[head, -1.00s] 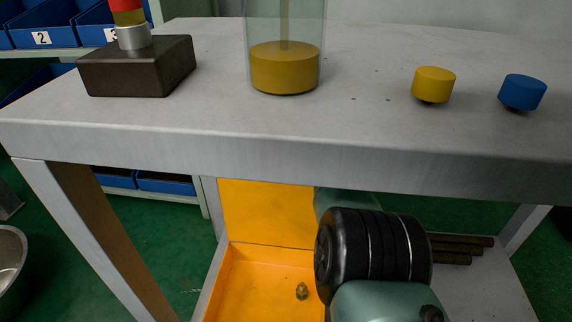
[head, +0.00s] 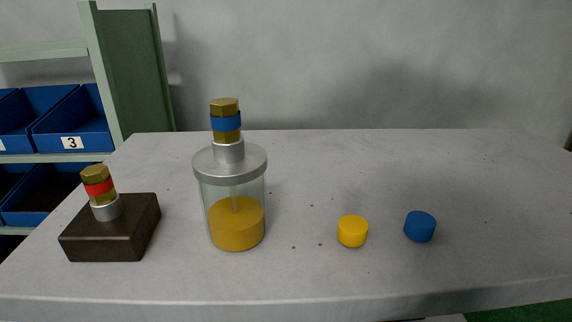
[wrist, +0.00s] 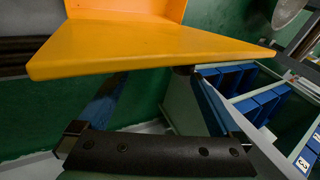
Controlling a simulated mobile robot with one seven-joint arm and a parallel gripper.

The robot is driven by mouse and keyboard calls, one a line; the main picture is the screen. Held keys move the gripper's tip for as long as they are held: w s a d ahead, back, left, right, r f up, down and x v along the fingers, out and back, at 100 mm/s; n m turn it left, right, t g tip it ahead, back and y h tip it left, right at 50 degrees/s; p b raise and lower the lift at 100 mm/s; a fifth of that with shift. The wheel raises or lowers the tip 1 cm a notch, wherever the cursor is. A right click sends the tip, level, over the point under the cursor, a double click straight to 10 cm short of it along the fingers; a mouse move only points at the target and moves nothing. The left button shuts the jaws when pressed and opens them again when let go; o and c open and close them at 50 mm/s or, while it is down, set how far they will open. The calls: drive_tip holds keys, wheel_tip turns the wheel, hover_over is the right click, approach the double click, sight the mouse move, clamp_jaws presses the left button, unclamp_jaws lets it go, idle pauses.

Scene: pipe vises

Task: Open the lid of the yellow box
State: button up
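The box is out of the head view. My gripper (wrist: 158,136) is at the bottom of the wrist view, its two dark fingers spread apart with nothing between them. It is apart from the panel, with a gap between.
On the grey table (head: 310,285) stand a dark block with a red-banded fitting (head: 110,228), a glass jar (head: 233,200), a yellow knob (head: 352,231) and a blue knob (head: 420,227). Blue bins (head: 80,125) are at left; bins (wrist: 260,100) also show in the wrist view.

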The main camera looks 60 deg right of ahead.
drive_tip(key=s+d+f+g+p, duration=0.1)
drive_tip(key=s+d, duration=0.3)
drive_tip(key=s, duration=0.3)
drive_tip(key=shift+d+h, duration=0.2)
drive_tip(key=shift+h, duration=0.2)
drive_tip(key=shift+a, duration=0.15)
